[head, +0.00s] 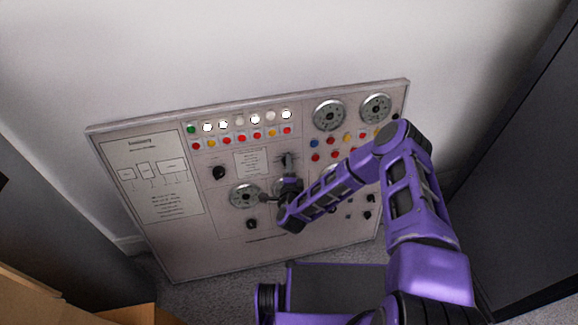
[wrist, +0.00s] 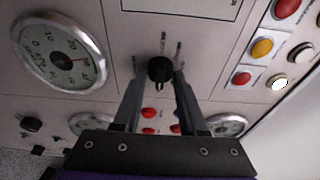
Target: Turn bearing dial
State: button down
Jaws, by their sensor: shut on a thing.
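A control panel (head: 225,255) leans against the wall, with several round gauges and black rotary dials. In the wrist view a black dial knob (wrist: 160,69) with a pointed end sits between the fingertips of my gripper (wrist: 160,78), and the gripper is shut on it. Short printed marks are beside the knob, but its label cannot be read. In the head view my gripper (head: 287,163) is at the middle of the panel, and my arm hides most of this knob. Another black dial (head: 219,173) is to its left on the panel.
A large gauge (wrist: 58,52) is left of the held knob in the wrist view. Rows of lights and coloured buttons (head: 241,138) run along the panel's upper part. Dark cabinets (head: 510,160) stand at right and left. Cardboard (head: 45,300) lies at lower left.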

jog(key=shift+c, duration=2.3)
grip_release()
jog(key=p+v, duration=0.2)
jog(key=v, duration=1.5)
jog(key=shift+s, duration=0.15)
jog(key=shift+a+r, duration=0.1)
jog(key=shift+r, duration=0.05)
